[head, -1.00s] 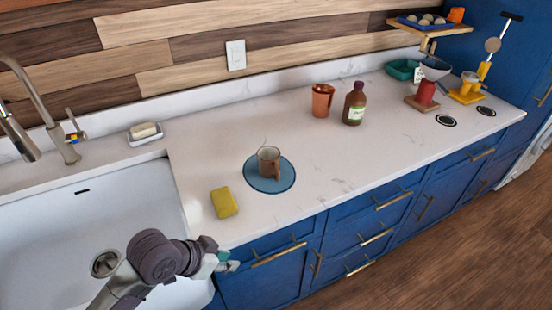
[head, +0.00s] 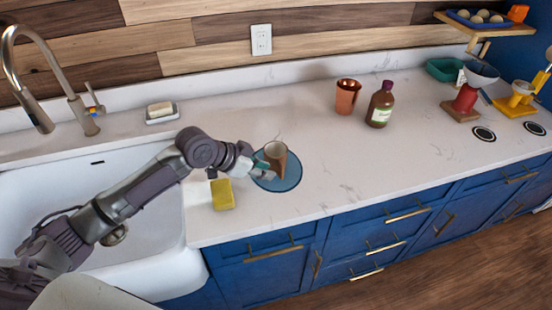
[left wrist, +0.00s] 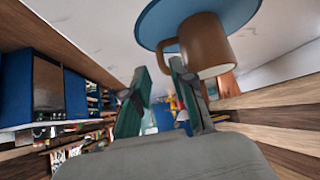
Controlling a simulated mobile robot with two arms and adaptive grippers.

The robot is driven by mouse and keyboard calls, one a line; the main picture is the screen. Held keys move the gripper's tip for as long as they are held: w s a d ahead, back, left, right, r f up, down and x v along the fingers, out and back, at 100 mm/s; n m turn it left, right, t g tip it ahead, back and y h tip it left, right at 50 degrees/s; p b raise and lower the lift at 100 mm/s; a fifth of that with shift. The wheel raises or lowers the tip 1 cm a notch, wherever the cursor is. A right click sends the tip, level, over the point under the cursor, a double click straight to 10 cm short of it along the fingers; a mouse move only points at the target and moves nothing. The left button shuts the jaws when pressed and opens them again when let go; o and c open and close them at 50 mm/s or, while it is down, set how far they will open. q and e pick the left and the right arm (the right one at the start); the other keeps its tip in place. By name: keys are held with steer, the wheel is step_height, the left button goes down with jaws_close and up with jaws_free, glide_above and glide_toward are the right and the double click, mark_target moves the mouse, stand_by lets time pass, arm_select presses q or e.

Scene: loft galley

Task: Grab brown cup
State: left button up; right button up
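The brown cup (head: 275,151) stands on a round blue plate (head: 292,181) on the counter. My left gripper (head: 262,167) is at the cup's left side, over the plate's left edge. In the left wrist view the picture is upside down, with the cup (left wrist: 208,46) and the plate (left wrist: 150,22) at the top. There the two fingers are spread apart, and the cup's handle (left wrist: 167,46) shows near the tips. One finger overlaps the cup's side; I cannot tell whether it touches. My right gripper is not in view.
A yellow sponge (head: 222,195) lies just left of the plate, under my left forearm's end. A copper cup (head: 347,98) and a brown bottle (head: 380,105) stand farther back right. The sink (head: 150,240) is at left. The counter right of the plate is clear.

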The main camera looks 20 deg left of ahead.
mark_target(282, 181)
arm_select(q)
steer(key=x, duration=0.3)
steer(key=shift+w+r, duration=0.1)
steer(key=shift+r, duration=0.05)
steer(key=p+x, duration=0.1)
steer(key=x, duration=0.4)
jaws_close()
